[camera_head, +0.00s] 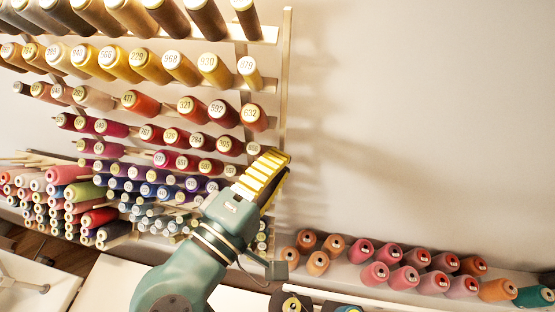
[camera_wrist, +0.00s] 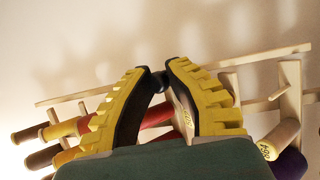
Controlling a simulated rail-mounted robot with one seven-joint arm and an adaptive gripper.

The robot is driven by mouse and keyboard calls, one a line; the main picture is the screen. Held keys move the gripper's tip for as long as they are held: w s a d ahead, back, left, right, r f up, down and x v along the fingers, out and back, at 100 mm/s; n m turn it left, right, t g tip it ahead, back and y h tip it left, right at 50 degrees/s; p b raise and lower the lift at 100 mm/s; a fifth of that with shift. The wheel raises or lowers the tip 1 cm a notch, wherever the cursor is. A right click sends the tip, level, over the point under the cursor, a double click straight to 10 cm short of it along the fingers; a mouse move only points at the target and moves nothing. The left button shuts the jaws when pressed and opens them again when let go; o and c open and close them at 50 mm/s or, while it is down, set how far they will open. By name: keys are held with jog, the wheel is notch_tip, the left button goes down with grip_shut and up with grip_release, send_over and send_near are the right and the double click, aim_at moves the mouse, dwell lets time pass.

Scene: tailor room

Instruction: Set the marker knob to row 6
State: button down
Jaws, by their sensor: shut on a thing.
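My gripper (camera_head: 276,163) has yellow ribbed fingers and reaches up to the right edge of the thread rack, beside its upright wooden post (camera_head: 285,85). In the wrist view the two fingertips (camera_wrist: 161,76) close in on a small dark piece, which looks like the marker knob (camera_wrist: 160,82). It sits at the long wooden rail (camera_wrist: 245,61), the same post seen from the wrist. Most of the knob is hidden by the fingers. In the head view the knob is hidden behind my gripper. I cannot read a row number beside it.
Rows of numbered thread spools (camera_head: 180,65) fill the rack to the left, close to my gripper. In the wrist view a red spool (camera_wrist: 157,114) lies behind the fingers and a cream spool (camera_wrist: 281,139) stands right. More spools (camera_head: 405,277) lie on the lower right ledge. The wall at right is clear.

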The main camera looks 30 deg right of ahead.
notch_tip(320, 180, down, 8)
jog(key=b, duration=0.3)
jog(key=shift+s+a+r, duration=0.2)
jog(key=shift+s+r, duration=0.05)
jog(key=c, duration=1)
grip_release()
jog(key=shift+r, duration=0.2)
